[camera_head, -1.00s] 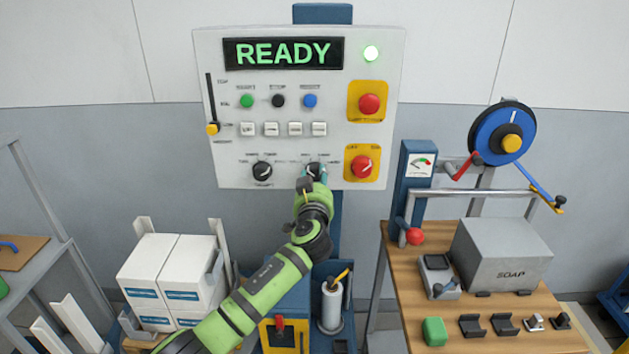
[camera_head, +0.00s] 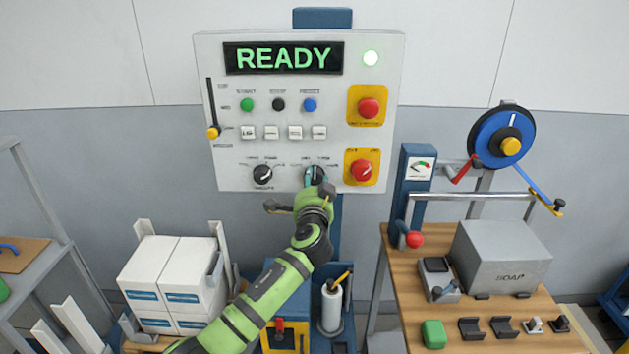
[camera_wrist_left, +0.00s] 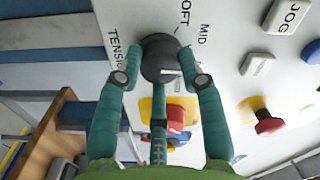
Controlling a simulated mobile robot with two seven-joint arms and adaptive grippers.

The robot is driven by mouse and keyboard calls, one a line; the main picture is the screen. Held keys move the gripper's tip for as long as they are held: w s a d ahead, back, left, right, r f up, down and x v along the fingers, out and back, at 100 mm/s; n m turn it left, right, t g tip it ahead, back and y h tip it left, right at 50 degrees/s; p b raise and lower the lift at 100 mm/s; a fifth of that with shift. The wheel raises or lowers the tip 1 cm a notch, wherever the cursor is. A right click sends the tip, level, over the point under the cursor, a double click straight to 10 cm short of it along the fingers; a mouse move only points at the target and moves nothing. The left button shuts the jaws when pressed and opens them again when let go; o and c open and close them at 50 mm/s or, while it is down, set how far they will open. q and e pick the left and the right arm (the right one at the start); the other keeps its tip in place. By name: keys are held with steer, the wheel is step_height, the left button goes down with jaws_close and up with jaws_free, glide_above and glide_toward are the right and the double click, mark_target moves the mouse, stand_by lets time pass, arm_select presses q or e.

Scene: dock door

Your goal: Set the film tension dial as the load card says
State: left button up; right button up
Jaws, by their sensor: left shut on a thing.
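The film tension dial (camera_head: 317,172) is a dark round knob low on the white control panel (camera_head: 225,150). In the left wrist view the dial (camera_wrist_left: 160,55) shows a pale pointer line, with the words TENSION, SOFT and MID printed around it. My left gripper (camera_head: 315,180) is at the dial, and its teal fingers (camera_wrist_left: 160,80) are shut around the knob. The fingers partly hide the dial in the head view, so its exact setting is unclear. I see no readable load card. My right gripper is out of view.
A second dark dial (camera_head: 262,174) sits left of the held one. A red knob on a yellow plate (camera_head: 376,180) is close on the right. White buttons (camera_head: 271,132) are above. The display (camera_head: 283,57) reads READY. A wooden bench (camera_head: 408,315) stands at right.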

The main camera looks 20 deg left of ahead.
arm_select(q)
steer(key=shift+r+m+p, duration=0.15)
steer(key=shift+m+p, duration=0.3)
steer(key=shift+m, duration=1.05)
steer(key=o, duration=1.2)
steer(key=shift+c, duration=0.2)
steer(key=v, duration=1.2)
